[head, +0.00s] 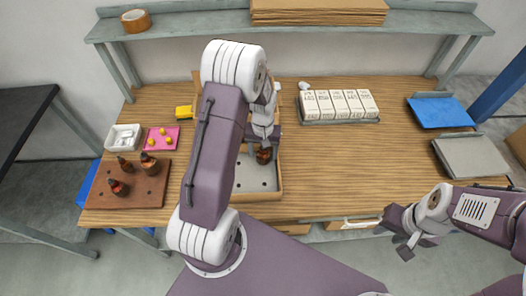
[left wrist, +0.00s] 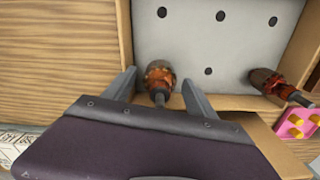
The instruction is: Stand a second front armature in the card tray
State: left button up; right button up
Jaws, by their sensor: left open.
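The card tray (head: 279,185) is an open cardboard box with a grey holed insert; in the left wrist view the insert (left wrist: 236,48) fills the upper part. My left gripper (head: 264,147) reaches into the tray from above, its fingers (left wrist: 158,92) open on either side of a copper-and-dark armature (left wrist: 160,72). That armature stands in the insert near one wall; its foot is hidden, and it also shows in the head view (head: 264,156). A second armature (left wrist: 268,80) stands in the tray to the right. My right gripper (head: 413,240) is open and empty before the table's front edge.
A brown board (head: 140,192) at the left holds several armatures. Behind it are a white dish (head: 123,137), a pink tray (head: 155,146) and a yellow item (head: 184,112). White boxes (head: 340,105) stand at the back.

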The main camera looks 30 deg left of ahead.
dwell(0.4)
pick_arm(q)
notch_tip(320, 180, up, 10)
jog(key=p, duration=0.9)
jog(key=shift+r, duration=0.1)
jog(key=shift+o, duration=0.3)
jog(key=o, duration=0.5)
notch_tip(320, 180, up, 9)
jog(key=b, duration=0.1)
